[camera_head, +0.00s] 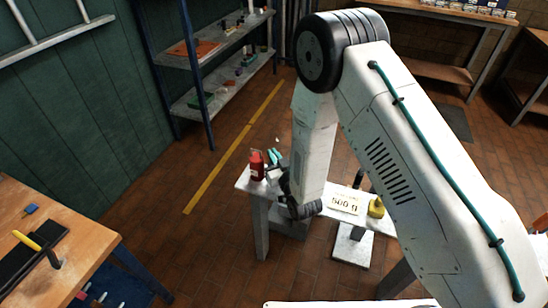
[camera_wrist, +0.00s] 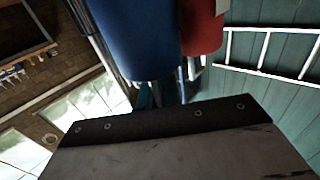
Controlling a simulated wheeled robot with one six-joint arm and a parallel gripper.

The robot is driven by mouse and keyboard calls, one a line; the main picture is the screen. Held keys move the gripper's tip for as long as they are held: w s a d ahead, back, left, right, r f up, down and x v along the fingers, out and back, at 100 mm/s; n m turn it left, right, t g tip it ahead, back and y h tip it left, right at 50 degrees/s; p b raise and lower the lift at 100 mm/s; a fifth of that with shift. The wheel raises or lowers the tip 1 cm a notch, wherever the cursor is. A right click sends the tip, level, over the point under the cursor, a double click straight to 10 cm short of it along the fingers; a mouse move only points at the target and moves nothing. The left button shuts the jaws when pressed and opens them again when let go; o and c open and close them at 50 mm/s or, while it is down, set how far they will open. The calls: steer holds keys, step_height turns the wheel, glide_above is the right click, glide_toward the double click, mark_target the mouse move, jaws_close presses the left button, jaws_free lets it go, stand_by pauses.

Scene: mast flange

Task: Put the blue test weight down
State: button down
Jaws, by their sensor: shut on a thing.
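The blue test weight (camera_wrist: 138,40) fills the top middle of the wrist view as a close blue cylinder. My gripper (camera_head: 284,184) is shut on it; the fingers are mostly hidden. In the head view my forearm covers most of the gripper, and I cannot make out the weight there. A red cylinder (camera_head: 257,167) stands on the left end of a narrow pale bench (camera_head: 244,184), just left of my gripper. It also shows beside the blue weight in the wrist view (camera_wrist: 203,28). I cannot tell whether the weight touches the bench.
Teal-handled things (camera_head: 273,156) lie behind the red cylinder. A numbered plate (camera_head: 345,203) and a yellow object (camera_head: 376,208) are farther right on the bench. A wooden workbench (camera_head: 60,228) is at left, shelves (camera_head: 222,90) stand behind. Floor between is clear.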

steer(key=shift+f, duration=0.25)
steer(key=shift+f, duration=0.15)
steer(key=c, duration=1.6)
jaws_free()
